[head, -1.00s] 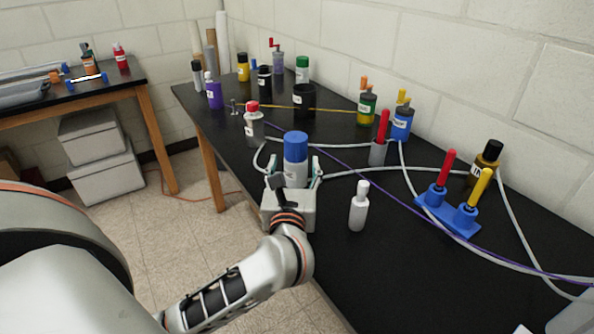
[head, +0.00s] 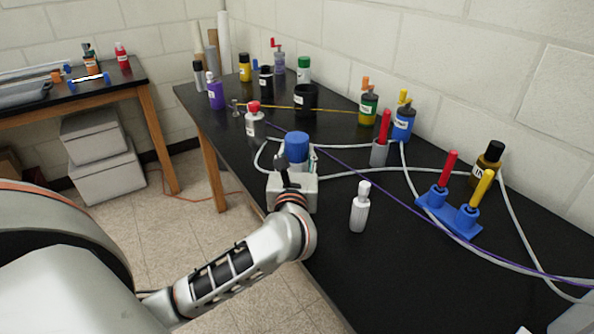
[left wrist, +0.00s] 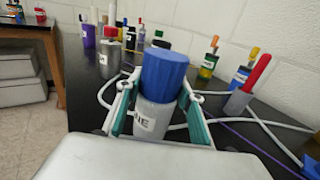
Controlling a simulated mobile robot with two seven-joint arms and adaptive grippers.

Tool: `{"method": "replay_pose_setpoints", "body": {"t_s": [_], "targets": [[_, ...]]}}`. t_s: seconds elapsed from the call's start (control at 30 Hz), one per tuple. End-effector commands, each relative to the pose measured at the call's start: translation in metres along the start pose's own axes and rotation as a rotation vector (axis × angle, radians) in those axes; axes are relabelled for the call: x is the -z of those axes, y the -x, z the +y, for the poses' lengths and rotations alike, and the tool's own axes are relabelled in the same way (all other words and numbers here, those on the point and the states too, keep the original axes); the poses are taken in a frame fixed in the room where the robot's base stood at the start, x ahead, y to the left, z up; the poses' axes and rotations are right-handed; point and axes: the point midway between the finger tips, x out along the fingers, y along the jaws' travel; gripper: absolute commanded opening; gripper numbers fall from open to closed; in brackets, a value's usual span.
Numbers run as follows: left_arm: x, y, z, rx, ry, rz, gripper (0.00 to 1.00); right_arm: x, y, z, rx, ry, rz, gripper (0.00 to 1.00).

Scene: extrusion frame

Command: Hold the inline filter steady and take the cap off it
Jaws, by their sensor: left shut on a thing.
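The inline filter is a white cylinder with a broad blue cap (head: 297,147) and stands upright on the black table. In the left wrist view its white body (left wrist: 153,115) carries a label, of which I read "NE", and the blue cap (left wrist: 163,72) sits on top. My left gripper (head: 296,167) is shut on the white body below the cap, one teal-padded finger on each side; the fingers (left wrist: 158,116) also show in the left wrist view. The gripper's palm hides the lower body in the head view. My right gripper is not in view.
A small white bottle (head: 360,208) stands close to the right of my left gripper. A grey hose (head: 345,174) and a purple cord run behind it. A blue stand (head: 447,217) with red and yellow handles is further right. Several bottles stand at the back. The front right table is fairly clear.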

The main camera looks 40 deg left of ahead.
Motion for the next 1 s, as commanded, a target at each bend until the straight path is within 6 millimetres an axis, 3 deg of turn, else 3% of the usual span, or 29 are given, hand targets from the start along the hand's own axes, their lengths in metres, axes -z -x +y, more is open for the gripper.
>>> {"method": "replay_pose_setpoints", "body": {"t_s": [0.2, 0.37, 0.6, 0.8, 1.0], "targets": [[-0.004, 0.000, 0.000, 0.000, 0.001, -0.001, 0.01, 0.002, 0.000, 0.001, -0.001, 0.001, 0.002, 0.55], [-0.025, 0.000, 0.000, 0.000, 0.006, -0.004, 0.01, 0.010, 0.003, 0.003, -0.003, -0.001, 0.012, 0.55], [-0.089, 0.000, 0.000, 0.000, 0.011, -0.010, 0.01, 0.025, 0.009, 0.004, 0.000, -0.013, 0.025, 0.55], [-0.143, 0.001, 0.000, 0.000, 0.009, -0.007, 0.01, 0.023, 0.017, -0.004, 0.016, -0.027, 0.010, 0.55], [-0.181, 0.001, 0.000, 0.001, 0.006, -0.005, 0.01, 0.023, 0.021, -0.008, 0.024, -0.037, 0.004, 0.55]]}}
